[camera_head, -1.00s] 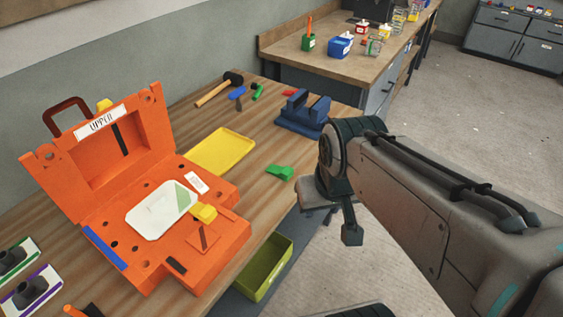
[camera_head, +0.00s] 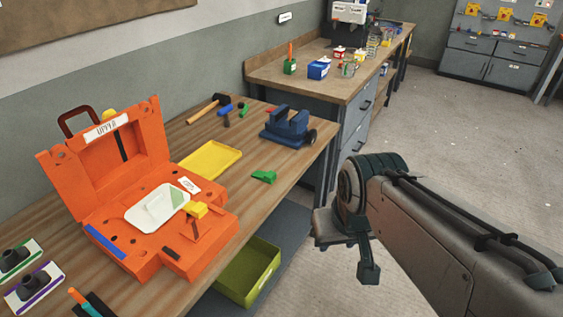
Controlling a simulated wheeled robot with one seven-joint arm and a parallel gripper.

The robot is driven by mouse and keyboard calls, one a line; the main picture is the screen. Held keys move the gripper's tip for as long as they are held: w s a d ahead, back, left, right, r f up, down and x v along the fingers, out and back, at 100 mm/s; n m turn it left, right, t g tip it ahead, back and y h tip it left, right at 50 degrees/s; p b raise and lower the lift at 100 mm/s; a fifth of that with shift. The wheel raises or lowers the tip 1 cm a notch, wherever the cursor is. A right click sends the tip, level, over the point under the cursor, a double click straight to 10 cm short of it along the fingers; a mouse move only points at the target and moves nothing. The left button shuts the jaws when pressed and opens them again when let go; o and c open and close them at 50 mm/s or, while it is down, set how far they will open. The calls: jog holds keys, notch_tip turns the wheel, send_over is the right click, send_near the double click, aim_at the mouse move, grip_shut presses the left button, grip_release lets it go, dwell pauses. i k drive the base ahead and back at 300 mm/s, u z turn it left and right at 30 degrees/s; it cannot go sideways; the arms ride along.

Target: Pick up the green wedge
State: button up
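The green wedge (camera_head: 264,177) lies on the wooden workbench, right of the yellow tray and near the bench's front edge. Nothing touches it. My gripper (camera_head: 345,262) hangs in the air off the bench's front edge, to the right of the wedge and clearly apart from it. Its finger parts show at an angle, and I cannot tell whether they are open or shut. I see nothing held in it.
An orange mould case (camera_head: 160,228) stands open at left, with a yellow tray (camera_head: 211,160) beside it. A blue vise (camera_head: 288,126) stands behind the wedge. A hammer (camera_head: 207,108) lies farther back. A green bin (camera_head: 248,271) sits below the bench edge.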

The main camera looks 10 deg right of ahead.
aim_at(270, 177)
jog(key=z, duration=0.3)
jog(key=i, duration=0.9)
jog(key=u, duration=0.3)
